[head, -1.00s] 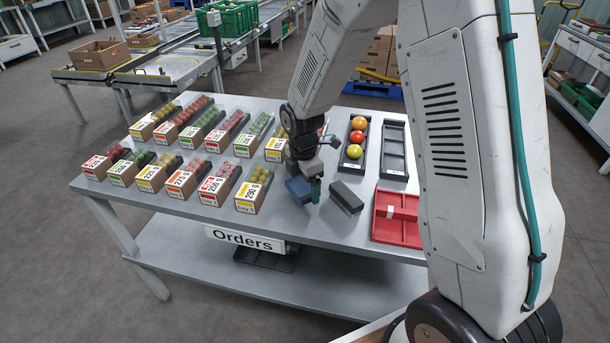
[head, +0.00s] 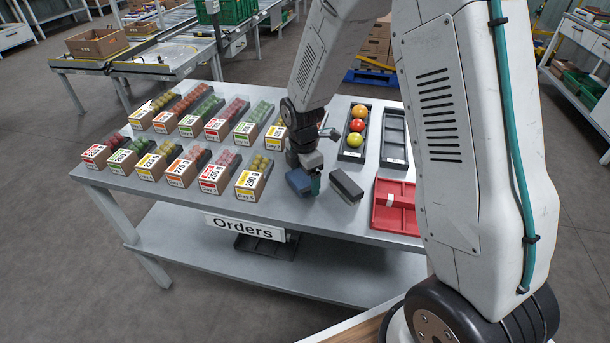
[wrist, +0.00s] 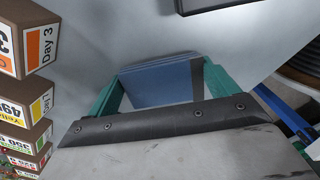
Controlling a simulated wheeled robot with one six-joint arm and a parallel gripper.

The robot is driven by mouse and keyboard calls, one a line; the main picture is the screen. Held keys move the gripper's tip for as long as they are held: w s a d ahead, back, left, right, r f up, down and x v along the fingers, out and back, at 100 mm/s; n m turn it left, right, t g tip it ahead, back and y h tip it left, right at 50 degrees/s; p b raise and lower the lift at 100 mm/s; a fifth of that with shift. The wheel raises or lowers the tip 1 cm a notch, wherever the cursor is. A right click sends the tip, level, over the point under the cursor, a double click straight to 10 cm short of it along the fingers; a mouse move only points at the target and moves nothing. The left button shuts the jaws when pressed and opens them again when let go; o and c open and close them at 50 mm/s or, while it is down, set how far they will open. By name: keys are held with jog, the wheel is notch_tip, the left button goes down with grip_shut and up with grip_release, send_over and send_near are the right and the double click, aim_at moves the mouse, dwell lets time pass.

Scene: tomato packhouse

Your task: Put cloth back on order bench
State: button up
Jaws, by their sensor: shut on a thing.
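The cloth (head: 299,181) is a folded blue block at the front middle of the order bench (head: 330,218). My gripper (head: 309,186) points down at it. In the wrist view the blue cloth (wrist: 158,84) sits between the green fingers of my gripper (wrist: 165,88), which are shut on it. The cloth is at or very close to the bench top; I cannot tell whether it touches. Part of it is hidden behind my gripper.
Labelled punnets (head: 215,172) stand in two rows to the left. A dark grey block (head: 346,186) lies close on the right.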

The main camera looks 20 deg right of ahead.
jog(key=shift+f, duration=0.15)
jog(key=o, duration=0.9)
jog(key=shift+c, duration=0.2)
jog(key=shift+r, duration=3.45)
